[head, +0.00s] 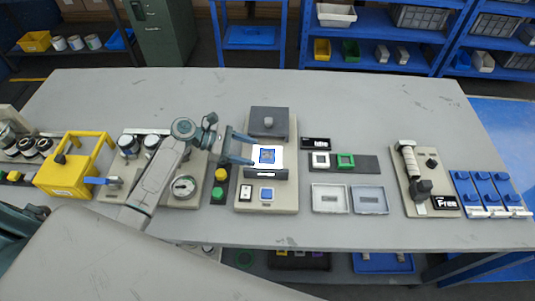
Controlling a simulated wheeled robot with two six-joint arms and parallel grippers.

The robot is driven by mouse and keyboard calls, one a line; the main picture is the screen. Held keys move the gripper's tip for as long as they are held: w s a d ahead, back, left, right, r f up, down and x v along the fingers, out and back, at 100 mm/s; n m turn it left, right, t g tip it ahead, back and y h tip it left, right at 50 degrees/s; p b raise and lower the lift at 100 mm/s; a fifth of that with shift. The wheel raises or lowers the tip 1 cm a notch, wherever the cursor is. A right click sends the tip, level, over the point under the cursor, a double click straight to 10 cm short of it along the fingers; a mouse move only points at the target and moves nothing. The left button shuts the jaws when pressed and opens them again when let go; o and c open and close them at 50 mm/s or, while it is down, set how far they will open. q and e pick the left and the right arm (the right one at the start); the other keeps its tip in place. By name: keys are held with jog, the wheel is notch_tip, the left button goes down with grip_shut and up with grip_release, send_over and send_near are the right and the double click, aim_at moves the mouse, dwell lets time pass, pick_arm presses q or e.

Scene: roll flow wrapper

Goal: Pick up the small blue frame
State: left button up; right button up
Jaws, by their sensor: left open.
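The small blue frame (268,156) is a thin blue square outline with a greyish middle. It lies on a white pad (278,149) on the pale device plate at the centre of the table. My left gripper (248,149) comes in from the left, with its two blue fingers apart and pointing right. The fingertips are at the left edge of the white pad, close beside the frame, and I see nothing held between them. I cannot tell the fingers' exact height above the pad. My right gripper is not in view.
A grey block (268,121) stands just behind the pad, and a dark labelled bar (266,174) in front. Yellow and green buttons (219,184) stand left. A white frame (320,160) and green frame (345,160) sit right, behind two shallow trays (331,211). The back right tabletop is clear.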

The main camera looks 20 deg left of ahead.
aim_at(272, 157)
pick_arm(q)
jog(key=shift+w+d+f, duration=0.1)
jog(key=shift+w+d, duration=0.05)
jog(key=shift+d, duration=0.15)
jog(key=p+x, duration=0.2)
jog(key=x, duration=0.3)
jog(key=shift+w, duration=0.1)
jog(key=shift+d+f, duration=0.1)
jog(key=shift+f, duration=0.05)
jog(key=c, duration=0.8)
